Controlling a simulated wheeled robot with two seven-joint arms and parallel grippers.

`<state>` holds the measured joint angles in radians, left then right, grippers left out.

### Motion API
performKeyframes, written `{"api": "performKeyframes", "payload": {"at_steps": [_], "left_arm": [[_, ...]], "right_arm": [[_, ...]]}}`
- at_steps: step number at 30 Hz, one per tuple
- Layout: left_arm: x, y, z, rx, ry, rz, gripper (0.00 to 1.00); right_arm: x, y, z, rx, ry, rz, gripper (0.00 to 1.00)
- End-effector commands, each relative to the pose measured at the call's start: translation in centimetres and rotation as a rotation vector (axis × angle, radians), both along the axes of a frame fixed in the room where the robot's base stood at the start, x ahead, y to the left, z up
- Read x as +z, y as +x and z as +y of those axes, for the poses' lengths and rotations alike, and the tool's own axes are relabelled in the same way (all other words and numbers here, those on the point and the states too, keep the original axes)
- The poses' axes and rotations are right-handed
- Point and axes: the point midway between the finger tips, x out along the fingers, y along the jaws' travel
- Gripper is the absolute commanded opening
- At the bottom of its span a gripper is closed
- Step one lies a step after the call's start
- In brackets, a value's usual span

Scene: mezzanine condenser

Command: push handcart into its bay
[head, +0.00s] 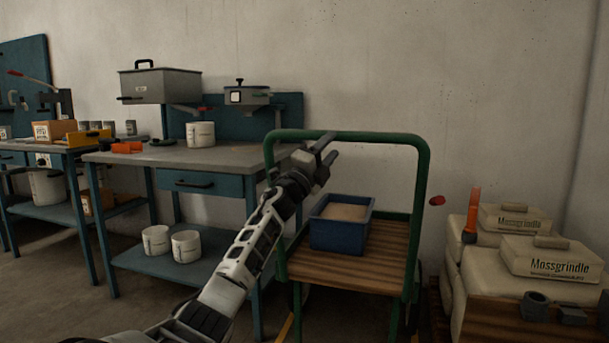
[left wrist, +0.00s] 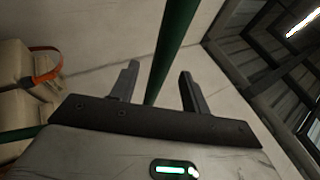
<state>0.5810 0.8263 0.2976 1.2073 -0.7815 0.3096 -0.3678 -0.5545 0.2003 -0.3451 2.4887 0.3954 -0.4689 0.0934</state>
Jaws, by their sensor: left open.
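The handcart (head: 390,268) has a green tube frame and a wooden slatted deck. It stands in front of the wall, between the workbench and the stacked sacks. A blue bin (head: 338,236) of sand-coloured material sits on its deck. My left gripper (head: 326,150) is open at the handle's top bar, left of its middle. In the left wrist view the green bar (left wrist: 173,50) runs between the two open fingers (left wrist: 158,88). I cannot tell whether they touch it. A short yellow floor line (head: 286,328) shows below the cart; the bay's outline is mostly hidden. My right gripper is out of view.
The blue workbench (head: 190,152) stands close to the cart's left. A wooden pallet or crate (head: 500,318) with pale sacks (head: 490,270) stands close on the right. Open floor (head: 50,300) shows at the lower left.

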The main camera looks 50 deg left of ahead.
Motion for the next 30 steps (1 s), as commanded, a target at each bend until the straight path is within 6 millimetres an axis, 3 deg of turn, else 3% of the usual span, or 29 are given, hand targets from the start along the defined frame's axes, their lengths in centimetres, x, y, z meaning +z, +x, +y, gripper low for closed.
{"api": "performKeyframes", "payload": {"at_steps": [16,30], "left_arm": [[-4.8,-7.9,-1.4,0.001,-0.003,0.001,0.47],[-5.3,-8.9,-1.6,0.001,0.000,-0.003,0.47]], "right_arm": [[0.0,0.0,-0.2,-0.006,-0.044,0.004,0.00],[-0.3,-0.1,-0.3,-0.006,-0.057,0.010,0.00]]}}
